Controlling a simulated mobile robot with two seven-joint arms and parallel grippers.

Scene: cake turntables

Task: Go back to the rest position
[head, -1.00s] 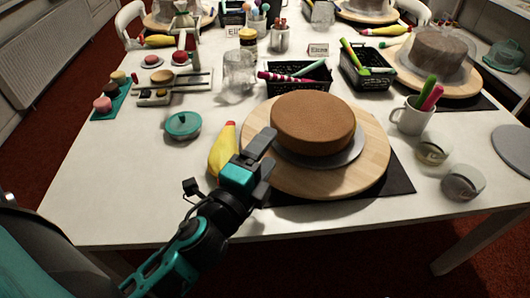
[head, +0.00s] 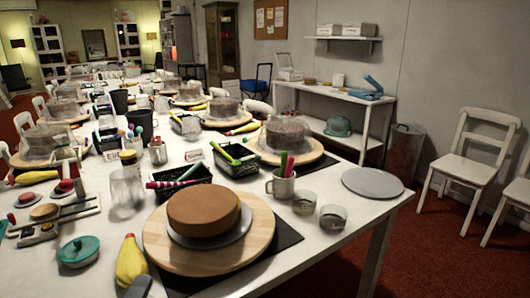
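In the head view, only a dark grey tip of what looks like my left gripper (head: 139,287) shows at the bottom edge. It is beside the yellow piping bag (head: 130,262) and left of the wooden turntable (head: 165,250). The rest of that gripper and its arm are out of view, so its opening is hidden. My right gripper is not in view. A plain brown cake (head: 204,210) sits on a grey disc on the turntable, which stands on a dark mat (head: 283,236).
A teal lidded pot (head: 79,252) stands left of the turntable. A mug with pens (head: 283,185), two small glass jars (head: 332,217) and a grey disc (head: 372,183) are at the right. A black basket (head: 180,190) is behind the cake. White chairs (head: 478,155) stand along the right wall.

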